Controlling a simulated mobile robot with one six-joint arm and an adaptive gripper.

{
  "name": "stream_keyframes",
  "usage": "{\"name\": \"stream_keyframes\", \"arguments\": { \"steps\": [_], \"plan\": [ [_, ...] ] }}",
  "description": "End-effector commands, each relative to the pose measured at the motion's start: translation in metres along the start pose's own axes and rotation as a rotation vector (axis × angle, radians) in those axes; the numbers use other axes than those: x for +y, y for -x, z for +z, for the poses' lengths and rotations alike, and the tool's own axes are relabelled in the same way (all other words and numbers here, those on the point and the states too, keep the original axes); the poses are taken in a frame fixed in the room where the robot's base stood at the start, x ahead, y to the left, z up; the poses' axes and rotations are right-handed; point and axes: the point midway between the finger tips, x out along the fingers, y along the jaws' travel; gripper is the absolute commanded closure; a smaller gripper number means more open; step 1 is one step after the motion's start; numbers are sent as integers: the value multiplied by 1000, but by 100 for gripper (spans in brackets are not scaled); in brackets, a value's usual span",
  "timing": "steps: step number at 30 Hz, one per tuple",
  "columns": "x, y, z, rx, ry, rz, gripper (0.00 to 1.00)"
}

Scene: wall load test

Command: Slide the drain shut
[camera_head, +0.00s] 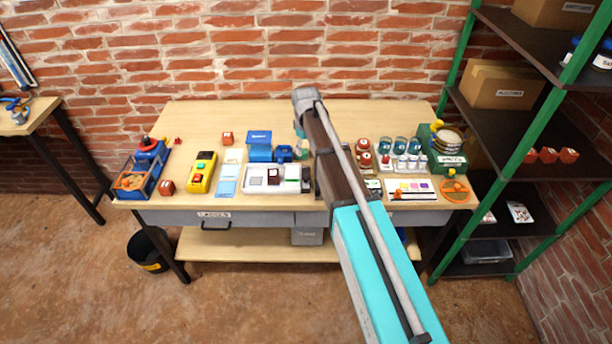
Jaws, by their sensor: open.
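I cannot pick out a drain or its slide for certain at this size. A wooden workbench (220,117) stands against the brick wall with several small devices on it. A blue tray-like unit (143,172) with orange contents and a red-topped part is at the left end. A green unit (447,158) with a round metal-looking drum is at the right end. My arm reaches from the lower right over the middle of the bench and hides part of it. My gripper's fingers do not show.
A yellow device (202,172), a pale tray (276,179) and several jars (400,145) crowd the bench top. A green-posted shelf (500,120) stands at the right. A black bucket (149,252) is on the floor at left. The bench's back left is clear.

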Motion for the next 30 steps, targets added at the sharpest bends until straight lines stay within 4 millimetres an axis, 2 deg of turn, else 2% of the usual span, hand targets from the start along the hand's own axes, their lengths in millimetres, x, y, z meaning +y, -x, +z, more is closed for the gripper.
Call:
{"name": "stream_keyframes", "arguments": {
  "steps": [11, 30],
  "plan": [
    [0, -16, 0, 0, -1, 0, 30],
    [0, -65, 0, 0, -1, 0, 30]
  ]
}}
